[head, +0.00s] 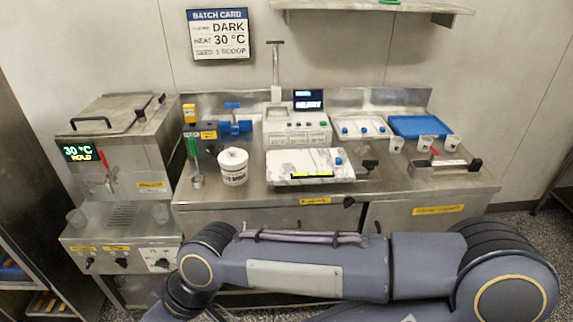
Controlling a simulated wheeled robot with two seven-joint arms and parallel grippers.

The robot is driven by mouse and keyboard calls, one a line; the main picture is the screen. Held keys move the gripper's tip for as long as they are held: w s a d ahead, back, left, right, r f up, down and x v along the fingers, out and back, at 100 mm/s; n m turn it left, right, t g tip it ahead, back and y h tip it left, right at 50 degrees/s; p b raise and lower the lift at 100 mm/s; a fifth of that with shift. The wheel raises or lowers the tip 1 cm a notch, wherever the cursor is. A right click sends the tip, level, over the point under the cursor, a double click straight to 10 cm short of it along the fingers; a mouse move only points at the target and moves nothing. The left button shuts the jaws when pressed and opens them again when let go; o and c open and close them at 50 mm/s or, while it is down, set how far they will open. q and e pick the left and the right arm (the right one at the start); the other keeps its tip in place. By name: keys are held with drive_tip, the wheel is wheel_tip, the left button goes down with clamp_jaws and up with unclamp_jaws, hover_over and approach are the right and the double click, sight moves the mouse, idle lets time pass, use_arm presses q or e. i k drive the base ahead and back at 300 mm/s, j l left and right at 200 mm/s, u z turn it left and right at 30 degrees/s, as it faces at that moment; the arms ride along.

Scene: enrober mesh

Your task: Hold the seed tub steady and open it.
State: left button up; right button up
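The seed tub (233,172) is a small white round tub with dark print on its side. It stands upright on the steel counter, left of the marble slab. Its white lid (232,156) with a small knob on top sits on it, and the tub looks closed. Neither of my grippers shows in the head view, and nothing is touching the tub. One of my arms crosses the lower part of the view, in front of the counter.
A green-handled scoop or ladle (195,165) stands just left of the tub. The marble slab (290,168) is close on its right. A steel heating unit (115,150) reading 30 °C stands at left. White cups (425,143) and a blue tray (420,125) are at right.

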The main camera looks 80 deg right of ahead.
sight(238, 177)
drive_tip(key=z, duration=2.2)
